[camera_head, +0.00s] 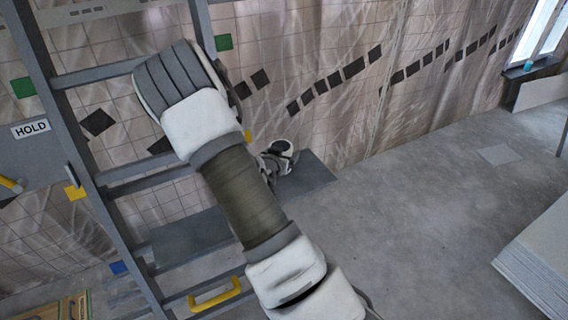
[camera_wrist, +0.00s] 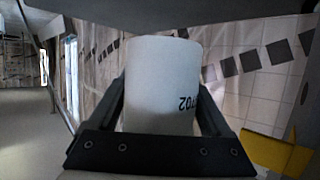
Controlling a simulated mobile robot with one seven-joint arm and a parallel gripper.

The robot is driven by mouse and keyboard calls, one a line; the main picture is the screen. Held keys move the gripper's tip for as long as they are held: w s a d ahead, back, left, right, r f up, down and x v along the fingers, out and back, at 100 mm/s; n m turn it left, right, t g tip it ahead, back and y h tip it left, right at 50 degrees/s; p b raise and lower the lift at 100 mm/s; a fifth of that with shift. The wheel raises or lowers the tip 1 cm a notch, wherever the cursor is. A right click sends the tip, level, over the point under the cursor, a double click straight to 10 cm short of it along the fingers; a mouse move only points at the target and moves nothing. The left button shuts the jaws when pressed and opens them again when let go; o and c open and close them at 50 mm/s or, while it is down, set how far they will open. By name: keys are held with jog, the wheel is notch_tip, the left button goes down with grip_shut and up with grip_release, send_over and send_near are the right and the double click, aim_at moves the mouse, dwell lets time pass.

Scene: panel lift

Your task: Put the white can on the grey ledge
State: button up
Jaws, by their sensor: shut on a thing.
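The white can (camera_wrist: 160,85) fills the middle of the wrist view, with dark printing on its side that looks upside down. My gripper (camera_wrist: 163,105) is shut on it, with one dark finger on each side. In the head view my gripper (camera_head: 268,163) is partly hidden behind my arm, and a white rounded shape there cannot be clearly told as can or gripper. The grey ledge (camera_head: 312,176) is a dark flat board low along the tiled wall, partly hidden by my arm. My gripper overlaps it in the picture; whether the can touches it cannot be told.
A grey ladder-like frame (camera_head: 75,130) with a HOLD sign (camera_head: 31,129) stands at left. A yellow handle (camera_head: 215,296) is low beside it. Pale stacked panels (camera_head: 540,262) lie at right. The floor between is mostly clear, with one flat square (camera_head: 498,154).

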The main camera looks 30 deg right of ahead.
jog(key=shift+f+b, duration=0.4)
jog(key=shift+f, duration=1.55)
jog(key=shift+f, duration=0.15)
jog(key=o, duration=1.4)
